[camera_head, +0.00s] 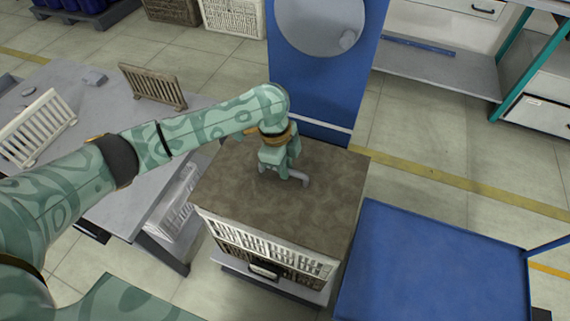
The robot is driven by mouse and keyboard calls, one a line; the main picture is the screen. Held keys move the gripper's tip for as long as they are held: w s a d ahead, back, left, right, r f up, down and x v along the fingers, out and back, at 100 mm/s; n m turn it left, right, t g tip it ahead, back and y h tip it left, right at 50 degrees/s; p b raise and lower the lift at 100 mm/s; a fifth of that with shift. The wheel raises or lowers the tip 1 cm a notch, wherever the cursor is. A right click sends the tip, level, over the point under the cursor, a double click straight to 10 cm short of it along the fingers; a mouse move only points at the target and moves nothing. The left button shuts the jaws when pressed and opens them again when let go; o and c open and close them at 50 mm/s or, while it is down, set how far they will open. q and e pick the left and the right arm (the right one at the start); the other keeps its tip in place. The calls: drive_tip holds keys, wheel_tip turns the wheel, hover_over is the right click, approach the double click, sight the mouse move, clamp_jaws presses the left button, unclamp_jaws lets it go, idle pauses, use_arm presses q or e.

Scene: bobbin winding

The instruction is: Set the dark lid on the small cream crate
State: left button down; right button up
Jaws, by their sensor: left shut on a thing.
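The dark lid (275,205) is a wide, flat brown-grey panel with a grey bar handle (302,180) on top. My left gripper (284,174) is shut on this handle, with the arm reaching in from the left. A cream slatted crate (255,243) shows directly below the lid's front edge. The lid hides the crate's top and most of its body. I cannot tell whether the lid touches the crate or hangs just above it. My right gripper is not in view.
A blue panel with a grey disc (320,20) stands behind the lid. A blue-topped surface (430,265) is at right, clear. A grey table (100,100) at left bears slatted panels (152,87). Another pale crate (178,207) sits low beside the lid.

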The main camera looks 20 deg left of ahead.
use_arm(q)
drive_tip(key=shift+f, duration=0.55)
drive_tip(key=shift+f+b, duration=0.5)
drive_tip(key=shift+f, duration=1.3)
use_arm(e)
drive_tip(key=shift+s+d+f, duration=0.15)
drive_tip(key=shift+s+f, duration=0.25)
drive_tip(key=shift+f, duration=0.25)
